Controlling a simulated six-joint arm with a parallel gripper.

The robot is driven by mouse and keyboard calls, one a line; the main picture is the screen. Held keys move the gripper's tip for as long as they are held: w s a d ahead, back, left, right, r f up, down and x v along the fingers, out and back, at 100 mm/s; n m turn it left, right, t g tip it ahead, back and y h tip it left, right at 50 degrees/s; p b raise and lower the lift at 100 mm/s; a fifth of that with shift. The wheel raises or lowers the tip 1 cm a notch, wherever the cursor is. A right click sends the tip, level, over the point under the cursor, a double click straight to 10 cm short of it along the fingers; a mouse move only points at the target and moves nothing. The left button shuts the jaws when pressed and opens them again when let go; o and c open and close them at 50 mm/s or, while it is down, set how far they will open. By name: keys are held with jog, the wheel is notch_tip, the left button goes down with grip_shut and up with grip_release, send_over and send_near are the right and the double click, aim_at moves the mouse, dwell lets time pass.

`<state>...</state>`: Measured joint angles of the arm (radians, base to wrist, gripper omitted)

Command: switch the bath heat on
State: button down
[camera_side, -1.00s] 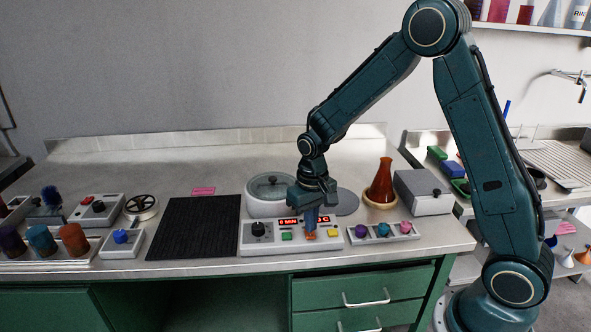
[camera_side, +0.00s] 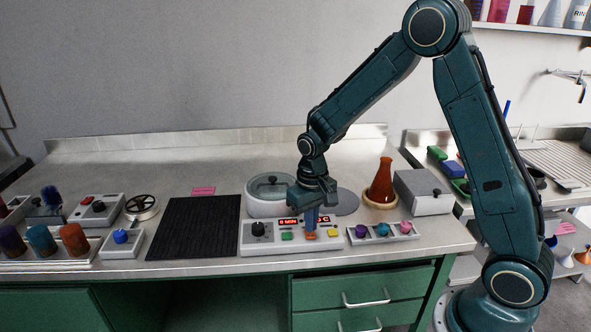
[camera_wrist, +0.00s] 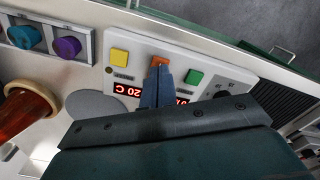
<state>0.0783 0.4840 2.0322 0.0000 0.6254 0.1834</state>
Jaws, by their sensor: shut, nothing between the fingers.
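The white control panel (camera_side: 272,247) stands at the front of the bench, before the round lidded bath (camera_side: 262,208). It has a black knob, a red lit display, and green (camera_wrist: 194,78), orange (camera_wrist: 159,62) and yellow (camera_wrist: 119,57) buttons. My gripper (camera_side: 311,230) is shut and empty, pointing down over the panel. In the wrist view its closed fingertips (camera_wrist: 156,72) are right at the orange button and overlap its edge. I cannot tell whether they touch it. The fingers cover part of the display, which reads 20 C on its visible side.
A block with purple, teal and pink knobs (camera_side: 383,231) sits right of the panel. A flask of red-brown liquid (camera_side: 382,182) stands behind it, near a grey box (camera_side: 423,192). A black mat (camera_side: 192,228) lies left of the panel.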

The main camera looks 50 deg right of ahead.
aim_at(312, 236)
jog(key=shift+f, duration=0.95)
dwell(1.3)
jog(key=shift+r, duration=3.55)
jog(key=s+a+r+n+t, duration=0.1)
jog(key=s+a+r+t, duration=0.15)
jog(key=s+r, duration=0.85)
jog(key=s+r+n+t, duration=0.2)
jog(key=s+r+t, duration=0.1)
jog(key=s, duration=0.8)
jog(key=shift+s+a+r, duration=0.2)
jog(key=shift+a+r, duration=0.15)
jog(key=shift+r, duration=0.55)
